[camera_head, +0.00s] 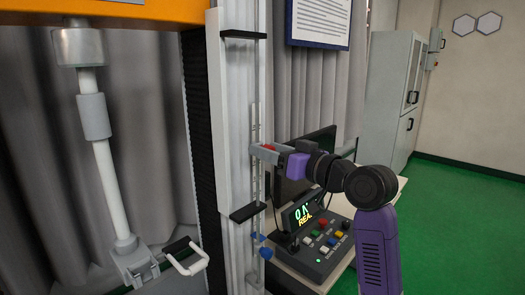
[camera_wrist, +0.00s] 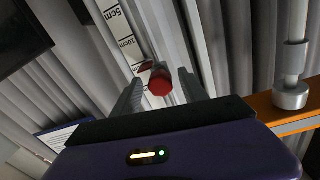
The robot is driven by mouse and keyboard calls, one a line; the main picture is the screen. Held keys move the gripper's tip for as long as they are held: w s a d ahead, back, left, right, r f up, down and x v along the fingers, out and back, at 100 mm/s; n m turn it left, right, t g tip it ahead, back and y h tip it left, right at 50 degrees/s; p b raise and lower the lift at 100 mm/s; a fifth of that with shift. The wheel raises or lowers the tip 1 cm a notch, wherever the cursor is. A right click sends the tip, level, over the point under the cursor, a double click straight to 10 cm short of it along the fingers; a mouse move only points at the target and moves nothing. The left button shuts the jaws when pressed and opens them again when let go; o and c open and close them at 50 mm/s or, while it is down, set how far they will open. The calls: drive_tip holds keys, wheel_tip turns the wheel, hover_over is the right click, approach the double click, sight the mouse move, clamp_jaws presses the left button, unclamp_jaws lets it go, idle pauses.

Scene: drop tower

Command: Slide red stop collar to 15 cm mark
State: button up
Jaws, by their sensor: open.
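The red stop collar shows as a round red knob (camera_wrist: 160,83) in the wrist view, between my two fingers. The white scale strip (camera_wrist: 116,27) has readable 5cm and 10cm marks. The knob is just below the 10cm label in that picture; a 15 cm mark cannot be made out. My gripper (camera_wrist: 161,92) is open, with a finger on either side of the knob and apparent gaps. In the head view my gripper (camera_head: 265,152) is at the vertical rail (camera_head: 233,110), with a bit of red (camera_head: 269,147) showing at the fingers.
Black brackets (camera_head: 243,35) and (camera_head: 248,212) stick out above and below on the rail. Blue knobs (camera_head: 265,253) sit lower. A control box (camera_head: 315,245) with buttons, a lit display (camera_head: 304,213) and a monitor (camera_head: 318,150) stand close beneath and behind my arm.

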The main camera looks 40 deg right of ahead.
drive_tip(key=s, duration=0.5)
drive_tip(key=shift+s+b, duration=0.1)
drive_tip(key=shift+b, duration=0.3)
